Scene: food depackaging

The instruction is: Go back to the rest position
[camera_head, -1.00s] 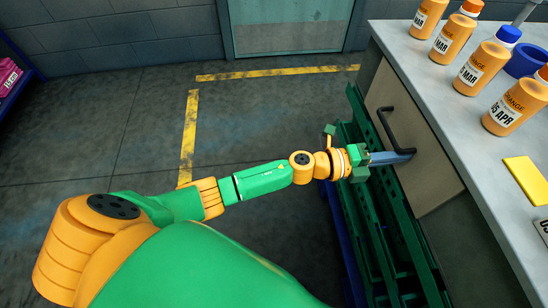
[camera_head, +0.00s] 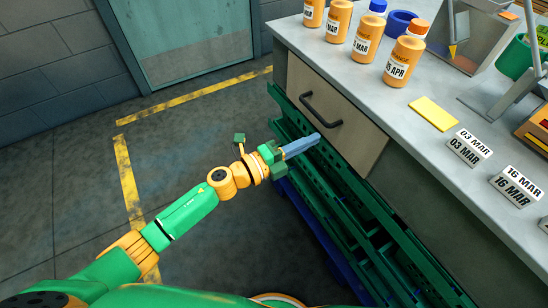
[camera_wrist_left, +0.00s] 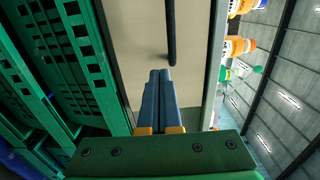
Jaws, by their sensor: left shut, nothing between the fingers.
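My left gripper (camera_head: 300,146) is shut and empty, its blue-grey fingers together in front of the cabinet drawer. It also shows in the left wrist view (camera_wrist_left: 158,100), pointing at the pale drawer front. The drawer (camera_head: 335,115) is beige with a black bar handle (camera_head: 320,110); in the head view the fingertips lie just below the handle. The handle also shows in the left wrist view (camera_wrist_left: 171,35), beyond the fingertips. I cannot tell whether the fingers touch the drawer front. My right gripper is not in view.
Stacked green crates (camera_head: 345,190) stand below and beside the drawer, close to my left gripper. The counter (camera_head: 400,105) holds several orange bottles (camera_head: 405,62), a blue ring-shaped item (camera_head: 399,23), a yellow card (camera_head: 433,113) and date blocks (camera_head: 469,147). Open floor (camera_head: 80,190) lies to the left.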

